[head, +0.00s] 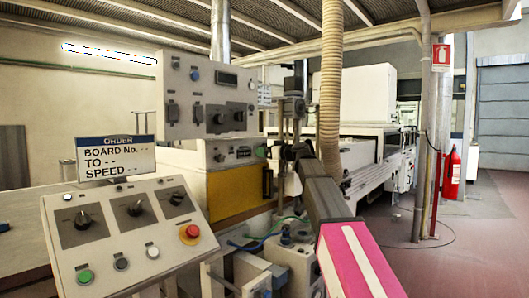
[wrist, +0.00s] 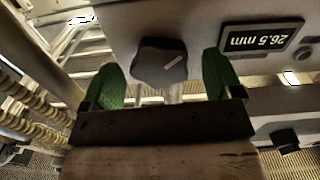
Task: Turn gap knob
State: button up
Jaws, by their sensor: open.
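The gap knob (wrist: 160,62) is dark and lobed with a pale pointer line, on a light panel in the wrist view. Beside it a display (wrist: 262,37) reads 26.5 mm, upside down in this view. My gripper (wrist: 162,70) is open. Its two green fingers appear on either side of the knob with a visible space at each side; how deep they reach cannot be told. In the head view my gripper (head: 264,152) is by the lower machine panel, right of the small display (head: 243,152), and the knob is not clearly visible.
A sloped console (head: 130,232) with knobs, buttons and a red emergency stop (head: 189,232) stands front left. An upper control box (head: 207,95) hangs above. A ribbed hose (head: 331,90) runs down near my arm.

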jog(key=shift+x, duration=0.85)
jog(key=c, duration=0.9)
jog(key=shift+m, duration=0.3)
